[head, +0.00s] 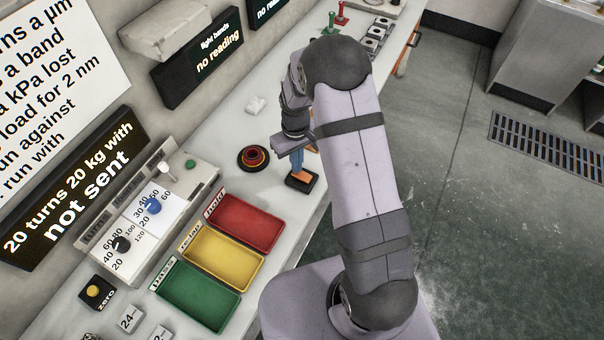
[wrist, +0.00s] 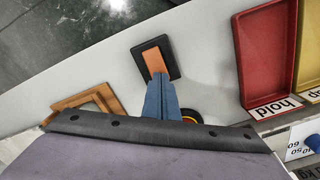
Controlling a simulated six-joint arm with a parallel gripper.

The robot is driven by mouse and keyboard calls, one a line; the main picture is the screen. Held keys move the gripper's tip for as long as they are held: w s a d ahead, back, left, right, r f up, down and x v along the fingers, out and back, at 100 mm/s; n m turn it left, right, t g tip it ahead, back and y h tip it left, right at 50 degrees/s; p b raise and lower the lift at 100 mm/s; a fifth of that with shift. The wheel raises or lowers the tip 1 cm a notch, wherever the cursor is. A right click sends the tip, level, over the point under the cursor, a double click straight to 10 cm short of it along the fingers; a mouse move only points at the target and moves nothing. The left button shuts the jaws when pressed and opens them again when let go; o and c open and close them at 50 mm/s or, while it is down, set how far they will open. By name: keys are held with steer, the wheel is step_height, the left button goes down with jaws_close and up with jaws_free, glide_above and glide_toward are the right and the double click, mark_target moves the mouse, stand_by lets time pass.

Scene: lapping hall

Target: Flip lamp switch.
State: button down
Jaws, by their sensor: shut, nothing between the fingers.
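The lamp switch appears to be a small black block (head: 301,181) with an orange top, standing on the bench near its front edge. In the wrist view the black block (wrist: 172,56) shows its orange rocker (wrist: 153,62) just beyond my fingertips. My gripper (head: 297,168) points down over the block, its blue fingers shut and empty. In the wrist view the gripper (wrist: 159,78) overlaps the near end of the orange part. I cannot tell whether the fingertips touch it.
A round black-and-red piece (head: 253,158) sits left of the switch. Red (head: 277,225), yellow (head: 255,256) and green (head: 233,294) trays lie nearer, beside a knob panel (head: 120,262). A wooden frame (wrist: 72,101) shows in the wrist view. A white lump (head: 256,104) lies farther back.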

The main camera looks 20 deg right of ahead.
steer(key=shift+f+b, duration=0.35)
steer(key=shift+f, duration=0.25)
steer(key=shift+r, duration=0.15)
stand_by(0.3)
step_height(320, 180, up, 7)
steer(key=p, duration=0.5)
stand_by(0.4)
stand_by(0.4)
